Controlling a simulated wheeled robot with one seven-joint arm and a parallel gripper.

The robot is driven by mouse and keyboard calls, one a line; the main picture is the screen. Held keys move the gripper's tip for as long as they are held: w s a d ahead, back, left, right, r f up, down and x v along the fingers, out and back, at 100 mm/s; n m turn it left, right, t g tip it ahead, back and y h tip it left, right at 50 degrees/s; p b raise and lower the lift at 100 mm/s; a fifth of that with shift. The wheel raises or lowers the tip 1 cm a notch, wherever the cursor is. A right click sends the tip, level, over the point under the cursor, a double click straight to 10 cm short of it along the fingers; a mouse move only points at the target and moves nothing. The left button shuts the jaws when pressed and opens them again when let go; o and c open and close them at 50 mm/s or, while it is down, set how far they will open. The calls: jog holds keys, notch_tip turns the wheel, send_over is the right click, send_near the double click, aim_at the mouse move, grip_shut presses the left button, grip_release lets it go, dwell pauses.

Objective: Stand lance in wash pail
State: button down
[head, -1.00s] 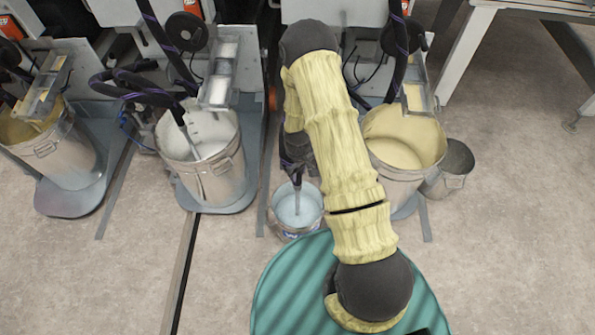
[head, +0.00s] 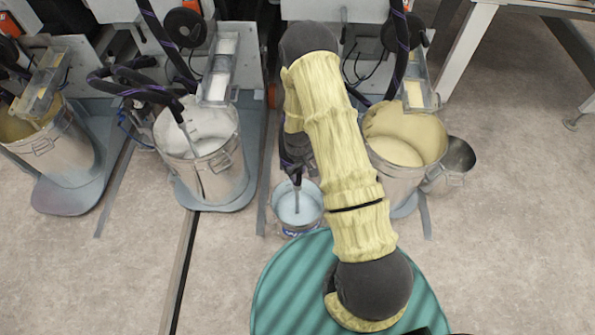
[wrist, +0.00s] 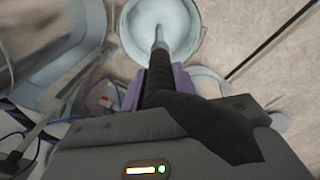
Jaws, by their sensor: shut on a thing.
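The wash pail (head: 312,222) is a small metal bucket with pale bluish liquid, standing on the floor just beyond my green base. The lance (head: 297,200) is a thin grey tube below a dark grip and hose. My gripper (head: 294,170) is shut on the lance and holds it roughly upright, with the tube reaching down within the pail's rim. The wrist view shows the lance (wrist: 160,40) inside the round opening of the wash pail (wrist: 123,32), with my gripper (wrist: 163,76) around its dark upper part. I cannot tell whether the tip touches the bottom.
A large drum with white contents (head: 222,178) stands left of the pail, and one with cream contents (head: 392,182) stands right. Another drum (head: 65,160) is at far left. A floor rail (head: 181,262) runs forward.

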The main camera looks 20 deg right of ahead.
jog(key=shift+f, duration=0.15)
jog(key=c, duration=1)
grip_release()
jog(key=shift+r+p, duration=1.85)
jog(key=shift+r, duration=6.9)
